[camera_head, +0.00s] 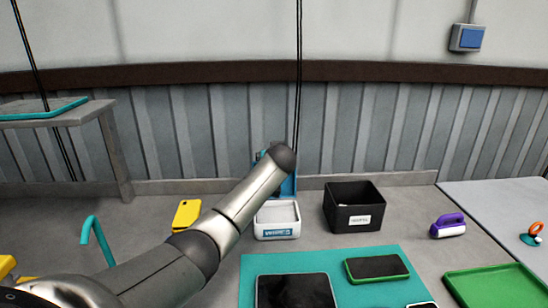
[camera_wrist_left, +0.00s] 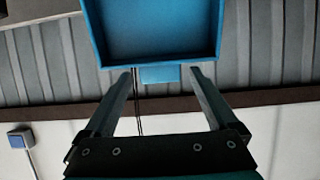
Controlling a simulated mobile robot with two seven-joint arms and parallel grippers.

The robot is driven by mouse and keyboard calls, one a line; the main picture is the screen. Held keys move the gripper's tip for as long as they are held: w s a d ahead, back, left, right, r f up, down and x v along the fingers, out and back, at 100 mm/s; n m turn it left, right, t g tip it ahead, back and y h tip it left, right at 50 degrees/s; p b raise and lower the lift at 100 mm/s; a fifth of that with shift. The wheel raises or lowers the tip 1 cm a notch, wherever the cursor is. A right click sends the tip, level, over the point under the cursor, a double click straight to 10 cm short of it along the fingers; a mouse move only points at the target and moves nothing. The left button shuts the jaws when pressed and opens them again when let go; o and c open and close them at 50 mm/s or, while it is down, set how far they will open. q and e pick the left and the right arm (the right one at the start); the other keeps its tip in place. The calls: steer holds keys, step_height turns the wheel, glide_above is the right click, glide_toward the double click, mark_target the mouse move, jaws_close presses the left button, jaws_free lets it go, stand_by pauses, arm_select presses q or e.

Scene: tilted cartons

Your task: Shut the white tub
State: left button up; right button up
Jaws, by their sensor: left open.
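The white tub (camera_head: 277,232) stands on the bench near the middle of the head view, with a label on its front. Its blue lid (camera_head: 289,186) stands raised at the back, so the tub is open. My left arm reaches in front of the lid and hides part of it; the gripper is mostly hidden there. In the left wrist view the lid's inner face (camera_wrist_left: 150,30) fills the top, with a small blue tab (camera_wrist_left: 160,75) at its edge. My left gripper (camera_wrist_left: 160,73) is open, its fingertips either side of the tab. Contact cannot be told. My right gripper is out of view.
A black bin (camera_head: 354,212) stands right of the tub.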

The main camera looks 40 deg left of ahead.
arm_select(q)
steer(key=shift+w+a, duration=0.1)
steer(key=shift+c, duration=0.4)
jaws_close()
stand_by(0.4)
